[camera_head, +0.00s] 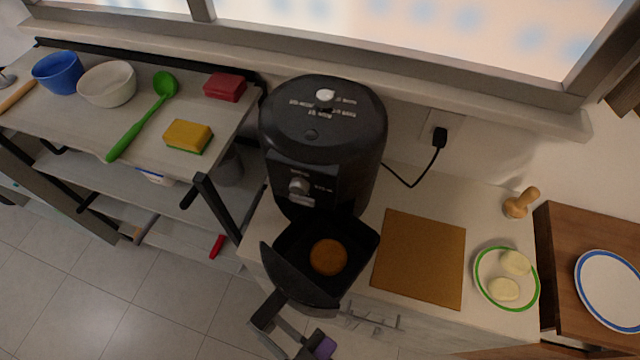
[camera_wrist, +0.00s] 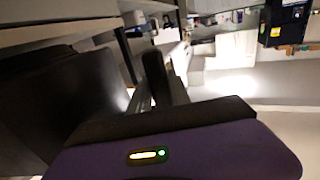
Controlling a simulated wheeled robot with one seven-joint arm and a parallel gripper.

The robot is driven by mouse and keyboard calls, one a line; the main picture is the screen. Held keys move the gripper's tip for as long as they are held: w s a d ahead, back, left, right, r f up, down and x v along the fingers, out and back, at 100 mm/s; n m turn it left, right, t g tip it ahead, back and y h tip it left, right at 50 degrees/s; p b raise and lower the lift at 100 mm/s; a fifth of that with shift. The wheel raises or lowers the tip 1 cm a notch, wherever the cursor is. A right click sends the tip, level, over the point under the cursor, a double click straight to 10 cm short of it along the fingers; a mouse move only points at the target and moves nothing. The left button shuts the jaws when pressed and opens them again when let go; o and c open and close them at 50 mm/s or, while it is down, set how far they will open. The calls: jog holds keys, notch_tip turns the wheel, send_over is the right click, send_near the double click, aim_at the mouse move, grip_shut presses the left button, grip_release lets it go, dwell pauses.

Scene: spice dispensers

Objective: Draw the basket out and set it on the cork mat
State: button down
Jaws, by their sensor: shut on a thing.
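The black air fryer (camera_head: 322,130) stands on the counter below the window. Its black basket (camera_head: 362,247) is drawn well out at the front, with a round brown food piece (camera_head: 328,257) inside. I cannot tell whether the basket's back edge is clear of the fryer body. My gripper (camera_head: 268,318) is at the basket's handle, at the lower edge of the head view, and is shut on it. In the wrist view my gripper's finger (camera_wrist: 155,78) shows by a dark part, which blurs together with the handle. The brown cork mat (camera_head: 420,258) lies bare to the right of the basket.
A plate with a green rim (camera_head: 507,306) holding two pale pieces sits right of the mat. A wooden stamp (camera_head: 520,203) stands behind it. A power cord (camera_head: 408,180) runs from the fryer to the wall. A shelf rack (camera_head: 150,125) with bowls and a sponge stands at left.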

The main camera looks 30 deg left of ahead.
jog(key=shift+s+d+r, duration=0.1)
jog(key=shift+s+d, duration=0.1)
jog(key=shift+s, duration=0.8)
jog(key=shift+s+d+r, duration=0.1)
jog(key=shift+s+d, duration=0.1)
jog(key=shift+s, duration=0.75)
jog(key=shift+f, duration=0.1)
